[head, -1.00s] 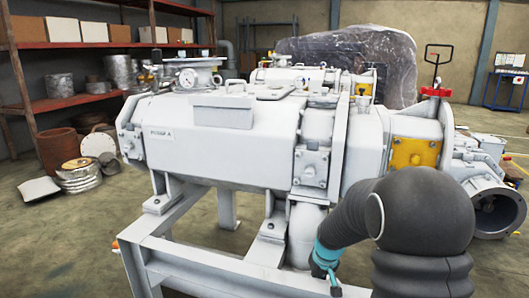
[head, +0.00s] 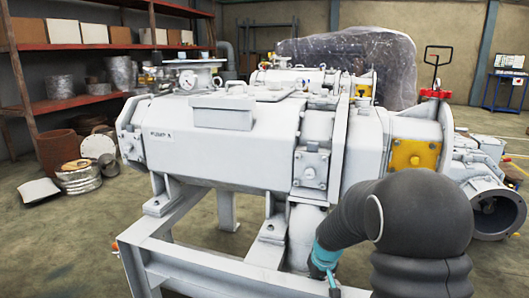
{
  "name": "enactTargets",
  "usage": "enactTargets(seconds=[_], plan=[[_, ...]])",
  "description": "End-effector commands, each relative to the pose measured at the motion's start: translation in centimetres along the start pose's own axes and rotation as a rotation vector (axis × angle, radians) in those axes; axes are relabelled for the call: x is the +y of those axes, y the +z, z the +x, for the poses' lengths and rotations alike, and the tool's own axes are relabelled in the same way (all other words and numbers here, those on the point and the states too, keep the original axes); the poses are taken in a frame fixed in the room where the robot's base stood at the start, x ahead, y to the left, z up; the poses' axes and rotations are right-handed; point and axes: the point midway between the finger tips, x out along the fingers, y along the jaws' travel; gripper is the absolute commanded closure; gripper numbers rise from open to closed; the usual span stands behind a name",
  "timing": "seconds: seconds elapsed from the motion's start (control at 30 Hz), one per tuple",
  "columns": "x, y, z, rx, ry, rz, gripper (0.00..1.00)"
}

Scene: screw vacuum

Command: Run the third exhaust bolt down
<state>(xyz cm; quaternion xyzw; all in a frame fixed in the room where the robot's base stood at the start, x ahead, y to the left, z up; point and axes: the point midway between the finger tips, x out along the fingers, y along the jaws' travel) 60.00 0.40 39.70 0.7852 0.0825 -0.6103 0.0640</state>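The large white screw vacuum pump (head: 225,150) stands on a white steel frame (head: 200,262). A white pipe (head: 303,232) runs down under its right part. A yellow plate (head: 415,154) with bolt heads is on its right end. I cannot make out which bolt is the third exhaust bolt. My arm, in a dark grey sleeve, reaches from the lower right toward the pipe. My gripper (head: 331,285) is at its end, below the teal band, in front of the frame's upper rail. The fingers are small and partly out of clear sight, so their state and any hold do not show.
A flanged white housing (head: 494,212) with a round opening sits on the floor at right. Red shelves (head: 60,104) with boxes and cans stand at left, with buckets and sacks before them. A plastic-wrapped machine (head: 350,68) is behind. The floor at front left is clear.

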Motion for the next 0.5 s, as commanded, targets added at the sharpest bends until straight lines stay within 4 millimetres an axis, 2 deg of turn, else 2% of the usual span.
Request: enactTargets(seconds=[0.5], plan=[[-1.3,0.0,0.0,0.002,0.0,-0.001,1.0]])
